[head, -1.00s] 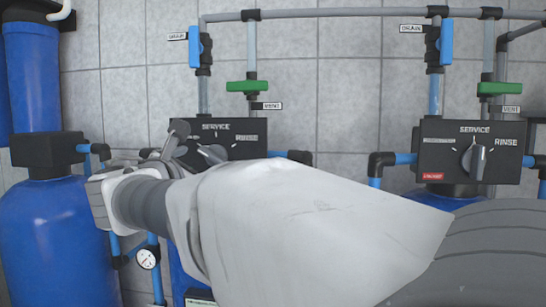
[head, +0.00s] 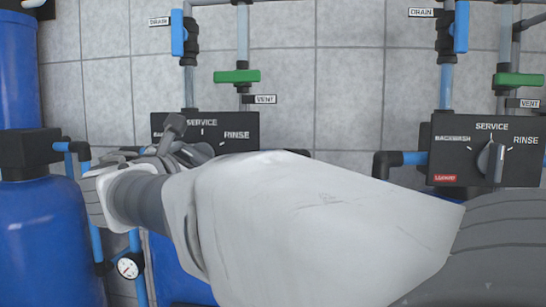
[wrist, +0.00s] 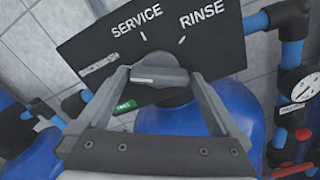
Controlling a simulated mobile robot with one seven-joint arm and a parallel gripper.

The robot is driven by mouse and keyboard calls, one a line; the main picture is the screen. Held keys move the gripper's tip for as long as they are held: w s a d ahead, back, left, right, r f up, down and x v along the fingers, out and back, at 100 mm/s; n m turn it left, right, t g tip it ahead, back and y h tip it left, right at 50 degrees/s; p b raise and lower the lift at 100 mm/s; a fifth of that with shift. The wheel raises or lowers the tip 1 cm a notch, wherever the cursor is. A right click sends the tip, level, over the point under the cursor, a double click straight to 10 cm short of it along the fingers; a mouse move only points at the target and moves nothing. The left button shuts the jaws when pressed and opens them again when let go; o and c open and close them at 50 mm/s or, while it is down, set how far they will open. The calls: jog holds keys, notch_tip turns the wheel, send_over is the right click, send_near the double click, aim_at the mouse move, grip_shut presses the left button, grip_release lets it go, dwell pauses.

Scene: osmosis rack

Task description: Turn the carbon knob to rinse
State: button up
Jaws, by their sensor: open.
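In the wrist view, a black control panel (wrist: 205,52) carries the words SERVICE, RINSE and BACKWASH and a small green label (wrist: 126,104). I cannot read that label as carbon. The grey knob (wrist: 160,72) sits low on this panel, its bar lying across the picture; which end points is unclear. My gripper (wrist: 162,84) is open, with one finger on each side of the knob. Whether they touch it I cannot tell. In the head view, my gripper (head: 178,140) is in front of the left panel (head: 228,147), and my arm hides its knob.
A second panel (head: 465,165) with a red label and a knob (head: 491,162) upright towards SERVICE stands at the right. Blue tanks (head: 45,240), pipes, green vent valves (head: 237,76) and a gauge (head: 128,268) surround the left panel. A tiled wall is behind.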

jog(key=c, duration=1)
jog(key=shift+f+b, duration=0.1)
jog(key=shift+b, duration=0.25)
jog(key=m+b, duration=1.8)
jog(key=m, duration=0.5)
jog(key=shift+m, duration=0.3)
